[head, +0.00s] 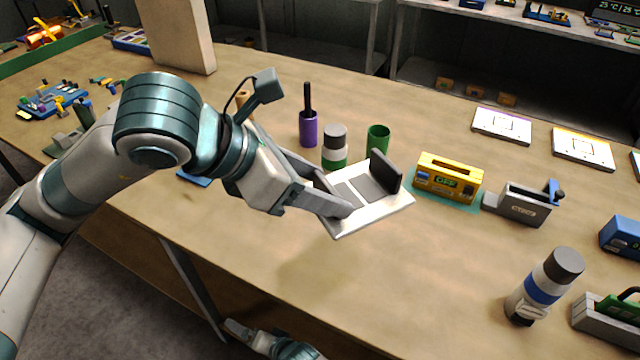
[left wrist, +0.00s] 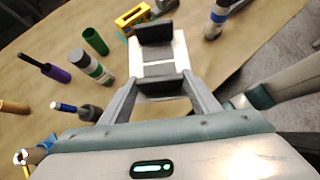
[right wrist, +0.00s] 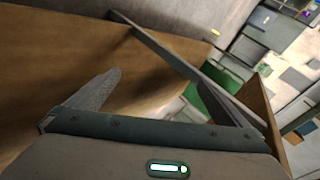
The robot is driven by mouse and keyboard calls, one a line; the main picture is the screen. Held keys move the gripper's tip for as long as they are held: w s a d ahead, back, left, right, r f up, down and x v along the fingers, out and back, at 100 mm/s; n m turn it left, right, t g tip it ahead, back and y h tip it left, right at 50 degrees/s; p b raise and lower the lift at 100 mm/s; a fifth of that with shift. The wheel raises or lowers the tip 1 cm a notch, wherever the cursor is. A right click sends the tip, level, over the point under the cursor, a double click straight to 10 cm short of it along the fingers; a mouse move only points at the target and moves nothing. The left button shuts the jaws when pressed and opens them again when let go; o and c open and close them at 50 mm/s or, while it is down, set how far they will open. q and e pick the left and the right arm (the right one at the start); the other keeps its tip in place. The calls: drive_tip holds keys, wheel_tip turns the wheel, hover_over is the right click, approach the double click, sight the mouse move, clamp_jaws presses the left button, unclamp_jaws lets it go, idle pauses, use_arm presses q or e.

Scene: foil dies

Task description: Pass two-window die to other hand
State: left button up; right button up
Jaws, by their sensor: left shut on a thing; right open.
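The two-window die is a white plate (head: 385,213) with two dark grey windows and a dark upright block along its far edge. My left gripper (head: 335,198) is shut on its near side and holds it above the table, roughly level. In the left wrist view the die (left wrist: 180,53) reaches out beyond the fingers, with a dark block between them and another at the far end. My right gripper (head: 238,328) is low at the bottom of the head view, below the table's front edge, apart from the die. Its fingers (right wrist: 158,82) are open and empty in the right wrist view.
On the table (head: 440,270) behind the die stand a purple cup (head: 308,130), a white-green bottle (head: 334,148) and a green cup (head: 377,138). A yellow device (head: 447,180) and a grey holder (head: 524,204) are to the right. A blue-banded bottle (head: 546,284) stands front right. The front middle is clear.

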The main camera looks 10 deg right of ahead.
drive_tip(key=s+d+f+n+g+h, duration=0.1)
drive_tip(key=s+d+f+n+h, duration=0.1)
drive_tip(key=s+d+f, duration=0.75)
drive_tip(key=s+d+f+n+g+h, duration=0.1)
drive_tip(key=s+d+f+g+h, duration=0.15)
drive_tip(key=s+d+f, duration=0.7)
drive_tip(key=s+d+f+n+g+h, duration=0.1)
drive_tip(key=s+d+f, duration=0.3)
drive_tip(key=s+d, duration=0.6)
drive_tip(key=s+d+f+n+g+h, duration=0.2)
drive_tip(key=s+d+f, duration=0.3)
drive_tip(key=s+d, duration=0.5)
drive_tip(key=s, duration=0.3)
drive_tip(key=shift+d+n, duration=0.3)
drive_tip(key=shift+n, duration=0.1)
drive_tip(key=shift+r, duration=0.1)
